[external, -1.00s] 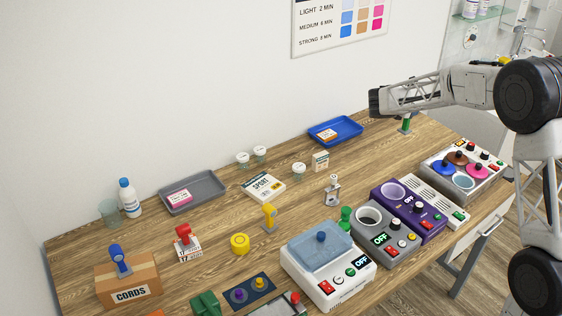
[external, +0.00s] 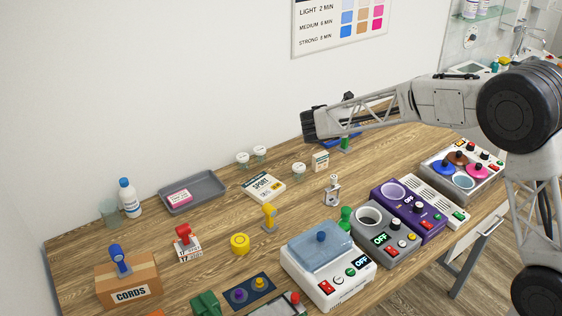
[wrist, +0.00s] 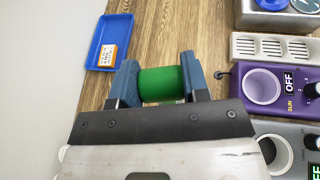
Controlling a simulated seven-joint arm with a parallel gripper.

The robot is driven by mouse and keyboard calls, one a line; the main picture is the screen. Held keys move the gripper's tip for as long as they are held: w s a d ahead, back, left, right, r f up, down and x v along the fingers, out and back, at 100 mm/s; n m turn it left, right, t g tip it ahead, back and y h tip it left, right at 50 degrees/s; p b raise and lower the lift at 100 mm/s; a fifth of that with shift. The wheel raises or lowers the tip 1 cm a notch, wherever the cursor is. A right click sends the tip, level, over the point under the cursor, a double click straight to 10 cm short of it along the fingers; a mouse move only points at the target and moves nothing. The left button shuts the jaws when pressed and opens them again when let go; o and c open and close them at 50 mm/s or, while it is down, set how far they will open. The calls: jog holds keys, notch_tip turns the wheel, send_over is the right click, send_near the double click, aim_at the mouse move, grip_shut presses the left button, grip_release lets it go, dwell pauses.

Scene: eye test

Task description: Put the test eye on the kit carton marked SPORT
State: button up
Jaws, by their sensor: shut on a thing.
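My gripper (wrist: 160,80) is shut on a green round-bodied piece (wrist: 163,84); its blue-grey fingers are on either side of it. In the external view my gripper (external: 343,136) is above the back of the table, and the green piece (external: 345,144) shows small below it. I cannot tell from its shape whether this is the test eye. The kit carton marked SPORT (external: 264,188) lies flat on the table, left of and nearer than my gripper. Its top looks bare. It is not seen in the wrist view.
A blue tray (wrist: 106,33) with a small box is beside my gripper, partly hidden externally. A grey tray (external: 207,196) is left; a yellow stand (external: 269,217) and silver piece (external: 332,193) are nearer.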

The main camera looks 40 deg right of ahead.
jog(key=s+a+n+t, duration=0.2)
jog(key=s+a, duration=0.1)
jog(key=a, duration=2.1)
notch_tip(320, 180, down, 7)
jog(key=shift+s+d+f+t+y, duration=0.15)
jog(key=shift+s+d+t+y, duration=0.05)
jog(key=shift+t+y, duration=0.1)
jog(key=w+a+f, duration=0.1)
jog(key=w, duration=1.5)
jog(key=shift+a+f, duration=0.15)
jog(key=shift+f, duration=0.1)
jog(key=shift+f, duration=1.75)
jog(key=shift+f, duration=0.1)
